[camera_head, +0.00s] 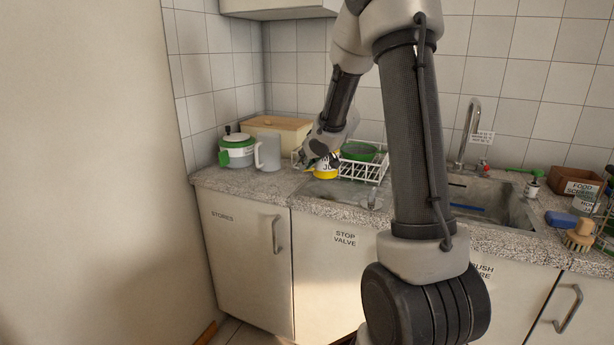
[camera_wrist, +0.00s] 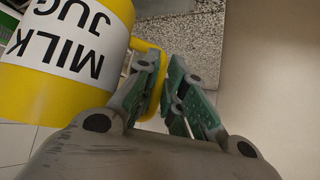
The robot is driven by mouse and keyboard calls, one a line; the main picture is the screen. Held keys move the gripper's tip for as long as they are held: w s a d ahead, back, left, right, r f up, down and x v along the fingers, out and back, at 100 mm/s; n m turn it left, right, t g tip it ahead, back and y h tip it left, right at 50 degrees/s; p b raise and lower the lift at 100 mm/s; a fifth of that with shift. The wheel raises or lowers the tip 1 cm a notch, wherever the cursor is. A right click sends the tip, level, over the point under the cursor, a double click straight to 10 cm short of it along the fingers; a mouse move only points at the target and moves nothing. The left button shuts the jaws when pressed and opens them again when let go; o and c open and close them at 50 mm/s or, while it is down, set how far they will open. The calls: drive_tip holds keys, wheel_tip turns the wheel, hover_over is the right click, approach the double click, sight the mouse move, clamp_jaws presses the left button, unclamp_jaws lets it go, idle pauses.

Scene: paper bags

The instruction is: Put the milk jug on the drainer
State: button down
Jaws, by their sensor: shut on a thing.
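The milk jug is yellow with a white label reading "MILK JUG". In the wrist view the jug (camera_wrist: 55,105) fills the left side, and its yellow handle lies between the fingers. My gripper (camera_wrist: 172,95) is shut on that handle. In the head view the jug (camera_head: 326,172) is partly hidden by my gripper (camera_head: 322,155), at the left end of the white wire drainer (camera_head: 362,172). I cannot tell whether the jug touches the drainer or the counter. A green bowl (camera_head: 358,151) sits in the drainer.
The sink (camera_head: 480,199) and tap (camera_head: 468,135) are to the right. My arm crosses in front of the counter.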

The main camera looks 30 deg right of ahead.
drive_tip(key=shift+f, duration=2.3)
drive_tip(key=c, duration=1.5)
unclamp_jaws()
drive_tip(key=shift+f, duration=0.15)
